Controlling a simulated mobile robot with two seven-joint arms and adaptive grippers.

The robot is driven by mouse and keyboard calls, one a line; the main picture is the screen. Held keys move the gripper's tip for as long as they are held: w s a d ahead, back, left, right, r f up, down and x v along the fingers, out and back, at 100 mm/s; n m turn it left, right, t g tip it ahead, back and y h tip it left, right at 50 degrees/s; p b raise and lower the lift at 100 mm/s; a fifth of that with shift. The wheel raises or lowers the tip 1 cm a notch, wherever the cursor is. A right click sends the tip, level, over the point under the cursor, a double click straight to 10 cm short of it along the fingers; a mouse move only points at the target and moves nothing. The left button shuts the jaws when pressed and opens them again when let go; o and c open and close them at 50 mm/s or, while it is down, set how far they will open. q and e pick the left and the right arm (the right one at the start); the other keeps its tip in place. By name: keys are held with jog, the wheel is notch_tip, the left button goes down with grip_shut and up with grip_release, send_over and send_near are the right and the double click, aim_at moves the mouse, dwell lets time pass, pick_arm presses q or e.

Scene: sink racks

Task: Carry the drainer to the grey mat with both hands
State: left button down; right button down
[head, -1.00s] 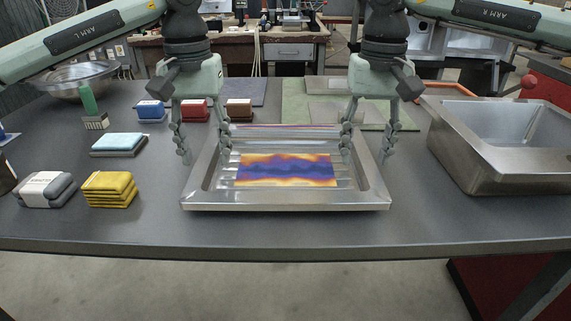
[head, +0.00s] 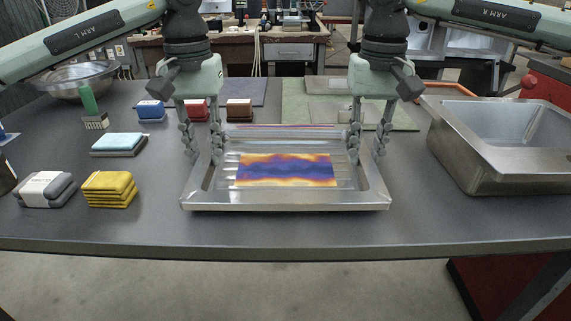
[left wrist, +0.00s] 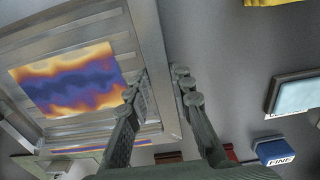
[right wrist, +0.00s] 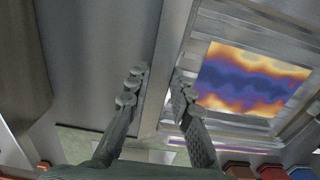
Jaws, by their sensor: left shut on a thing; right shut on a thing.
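The drainer (head: 286,200) is a shiny metal tray with a ribbed floor and a purple, orange and yellow patterned panel. It lies on the dark worktop near the front middle. My left gripper (head: 204,157) is shut on its left rim, and my right gripper (head: 367,156) on its right rim. In the left wrist view (left wrist: 162,90) and right wrist view (right wrist: 155,85), the fingers straddle the side walls. A flat grey mat (head: 245,92) lies at the back of the worktop, partly hidden by my left arm.
A green mat (head: 293,95) with grey pieces lies behind the drainer. A metal sink basin (head: 500,150) stands at the right. Small blue, red and brown boxes (head: 239,109) stand behind.

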pick_arm(q)
jog(key=shift+r, duration=0.2)
pick_arm(e)
jog(key=shift+r, duration=0.2)
